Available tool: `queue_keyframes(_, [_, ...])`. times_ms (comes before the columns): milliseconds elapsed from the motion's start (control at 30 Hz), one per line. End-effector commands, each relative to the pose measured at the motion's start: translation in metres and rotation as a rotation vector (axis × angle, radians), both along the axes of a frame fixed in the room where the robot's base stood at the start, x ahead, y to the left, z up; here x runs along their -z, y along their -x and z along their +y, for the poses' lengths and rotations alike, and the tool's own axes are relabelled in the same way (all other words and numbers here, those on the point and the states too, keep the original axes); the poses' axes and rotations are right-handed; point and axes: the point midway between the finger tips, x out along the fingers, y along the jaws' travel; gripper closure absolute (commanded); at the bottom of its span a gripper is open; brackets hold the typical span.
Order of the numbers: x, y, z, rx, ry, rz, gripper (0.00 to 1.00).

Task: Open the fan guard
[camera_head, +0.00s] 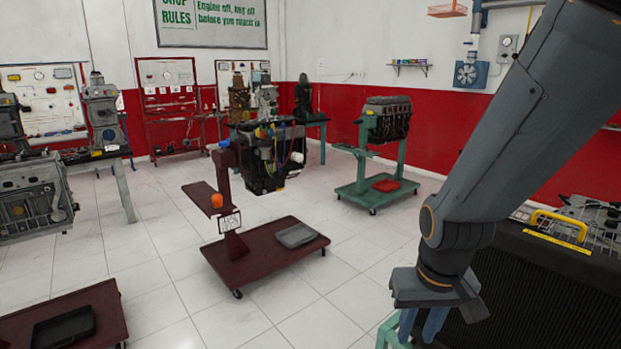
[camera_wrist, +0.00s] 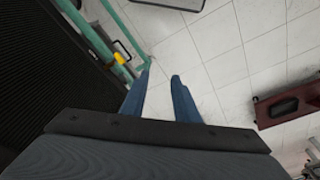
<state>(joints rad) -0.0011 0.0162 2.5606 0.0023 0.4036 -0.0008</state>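A wire guard (camera_head: 596,240) with a yellow handle (camera_head: 560,220) and a yellow strip lies at the top edge of a black radiator-like panel (camera_head: 530,290), at the right of the head view. It is partly cut off by the frame edge. The yellow handle also seems to show in the wrist view (camera_wrist: 123,54), small and left of the fingers. My gripper (camera_head: 418,326) hangs left of the black panel, fingers pointing down. In the wrist view my gripper (camera_wrist: 159,75) has its two blue fingers apart, with only floor between them. It is clear of the handle.
A green frame post (camera_wrist: 143,64) runs close by the left finger. A dark red engine stand (camera_head: 265,250) stands left of my arm, and a green one (camera_head: 378,190) behind it. A low red cart (camera_head: 100,300) is at lower left. Tiled floor between them is free.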

Motion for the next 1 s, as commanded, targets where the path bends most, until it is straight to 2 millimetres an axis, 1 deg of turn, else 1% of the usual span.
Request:
queue_keyframes(33, [0.018, -0.003, 0.000, 0.000, 0.000, 0.009, 0.72])
queue_keyframes(100, [0.029, -0.003, 0.000, 0.000, 0.000, 0.020, 0.72])
queue_keyframes(200, [0.039, -0.003, 0.000, 0.001, -0.001, 0.030, 0.72])
queue_keyframes(233, [0.041, -0.003, 0.000, 0.001, -0.001, 0.032, 0.74])
queue_keyframes(300, [0.043, -0.003, 0.000, 0.001, -0.001, 0.035, 0.86])
queue_keyframes(400, [0.043, -0.003, 0.000, 0.001, -0.001, 0.036, 1.00])
queue_keyframes(567, [0.041, -0.004, 0.000, -0.006, 0.001, 0.034, 1.00])
queue_keyframes(667, [0.036, -0.011, -0.006, -0.059, 0.016, 0.022, 1.00])
queue_keyframes(767, [0.024, -0.027, -0.020, -0.194, 0.056, -0.003, 1.00])
queue_keyframes(867, [0.007, -0.049, -0.042, -0.391, 0.124, -0.031, 1.00])
queue_keyframes(1000, [-0.022, -0.077, -0.079, -0.687, 0.246, -0.053, 1.00])
